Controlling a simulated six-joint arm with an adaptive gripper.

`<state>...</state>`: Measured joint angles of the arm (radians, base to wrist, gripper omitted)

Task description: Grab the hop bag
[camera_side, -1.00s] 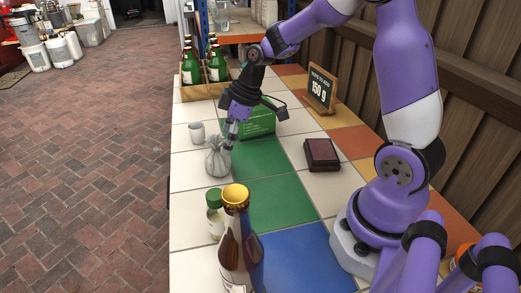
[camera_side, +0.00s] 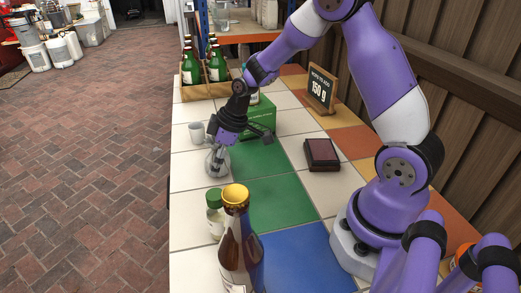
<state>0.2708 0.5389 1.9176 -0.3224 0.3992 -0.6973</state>
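The hop bag (camera_side: 212,165) is a small pale grey sack on a white tile at the left part of the table. My gripper (camera_side: 218,153) points down at it, with its dark fingers at the upper part of the bag. The fingers overlap the bag in this view and partly hide its tied top. I cannot tell whether they are closed on it or only around it. The bag appears to rest on the tile.
A white cup (camera_side: 197,133) stands just behind the bag. A green box (camera_side: 262,116) is behind my gripper. A brown bottle (camera_side: 238,245) and a small green-capped bottle (camera_side: 215,214) stand in front. A dark red block (camera_side: 321,154) lies right. A wooden crate (camera_side: 200,92) holds green bottles.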

